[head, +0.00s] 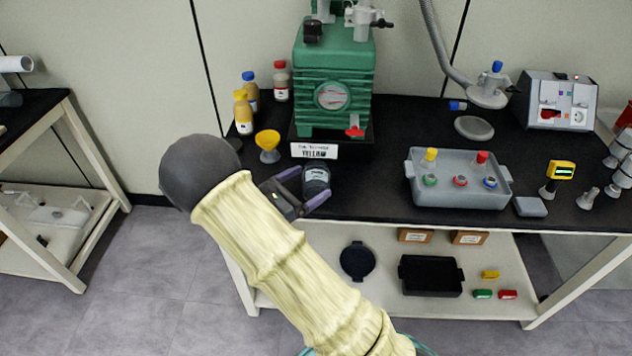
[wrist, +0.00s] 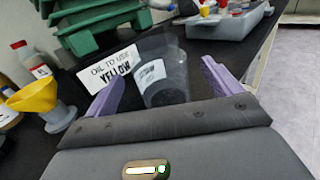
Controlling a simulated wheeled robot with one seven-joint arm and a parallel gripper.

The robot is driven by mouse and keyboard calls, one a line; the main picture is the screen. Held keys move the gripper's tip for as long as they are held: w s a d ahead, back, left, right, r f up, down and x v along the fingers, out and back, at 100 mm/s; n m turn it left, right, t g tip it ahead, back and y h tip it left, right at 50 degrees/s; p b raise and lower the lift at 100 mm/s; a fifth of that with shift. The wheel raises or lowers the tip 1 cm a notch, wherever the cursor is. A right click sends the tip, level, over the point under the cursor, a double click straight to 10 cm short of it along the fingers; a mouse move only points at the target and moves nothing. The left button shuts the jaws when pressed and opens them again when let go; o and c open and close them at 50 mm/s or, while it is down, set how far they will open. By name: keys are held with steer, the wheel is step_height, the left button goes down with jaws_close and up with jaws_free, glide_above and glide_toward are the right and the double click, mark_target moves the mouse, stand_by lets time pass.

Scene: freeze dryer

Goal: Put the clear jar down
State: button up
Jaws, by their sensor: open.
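The clear jar (wrist: 166,75) stands on the black bench top between the two purple fingers of my gripper (wrist: 160,90) in the wrist view. It has a white label and looks dark because the bench shows through it. In the head view the jar (head: 316,181) is near the front edge of the bench. My gripper (head: 300,190) is open, with a finger on either side of the jar. A small gap shows between the jar and the right finger.
A sign reading "OIL TO USE YELLOW" (head: 314,150) stands behind the jar, before the green pump (head: 334,75). A yellow funnel (head: 267,143) and several bottles are to the left. A grey tray (head: 460,192) is to the right. The bench between jar and tray is clear.

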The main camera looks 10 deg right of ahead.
mark_target(322, 164)
steer(key=x, duration=0.5)
steer(key=shift+d, duration=0.15)
stand_by(0.4)
steer(key=c, duration=1.1)
steer(key=shift+c, duration=0.2)
step_height(322, 164, up, 10)
steer(key=shift+f+p, duration=0.1)
steer(key=shift+p, duration=0.5)
